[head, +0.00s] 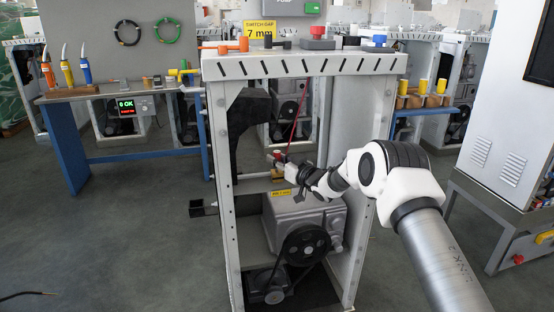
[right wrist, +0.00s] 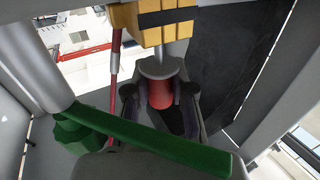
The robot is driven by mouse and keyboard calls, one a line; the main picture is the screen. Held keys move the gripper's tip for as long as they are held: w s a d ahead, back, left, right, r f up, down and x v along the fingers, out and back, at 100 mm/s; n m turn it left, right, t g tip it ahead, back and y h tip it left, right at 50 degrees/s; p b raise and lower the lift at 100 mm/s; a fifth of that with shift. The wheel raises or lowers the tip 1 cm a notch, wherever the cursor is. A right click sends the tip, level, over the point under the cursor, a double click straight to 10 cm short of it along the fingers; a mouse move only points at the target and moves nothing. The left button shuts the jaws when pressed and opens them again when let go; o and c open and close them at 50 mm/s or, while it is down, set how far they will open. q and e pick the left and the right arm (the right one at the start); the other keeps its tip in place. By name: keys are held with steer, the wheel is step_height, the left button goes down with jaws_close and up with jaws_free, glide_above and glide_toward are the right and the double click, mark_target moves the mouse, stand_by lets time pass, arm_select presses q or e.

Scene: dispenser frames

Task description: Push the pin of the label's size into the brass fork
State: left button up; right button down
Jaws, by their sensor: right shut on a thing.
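The yellow label (head: 260,30) on top of the dispenser frame reads "SWITCH GAP 7 mm". My right gripper (head: 284,162) reaches inside the frame and is shut on a red-handled pin. In the right wrist view the red handle (right wrist: 160,94) sits between the dark fingers (right wrist: 160,100). Above it is a grey round collar (right wrist: 159,68) and a short shaft pointing at the brass fork (right wrist: 127,20). The shaft meets the fork's edge in the picture; I cannot tell how deep it is. My left gripper is out of view.
The frame (head: 222,150) has uprights on both sides of my right arm. A red rod (head: 297,115) slants close to the gripper. A grey motor housing (head: 290,222) with a black pulley (head: 306,245) lies below. Red (head: 318,31) and blue (head: 379,40) knobs stand on top.

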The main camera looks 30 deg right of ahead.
steer(key=shift+f, duration=0.45)
steer(key=c, duration=0.9)
jaws_free()
steer(key=shift+r, duration=0.1)
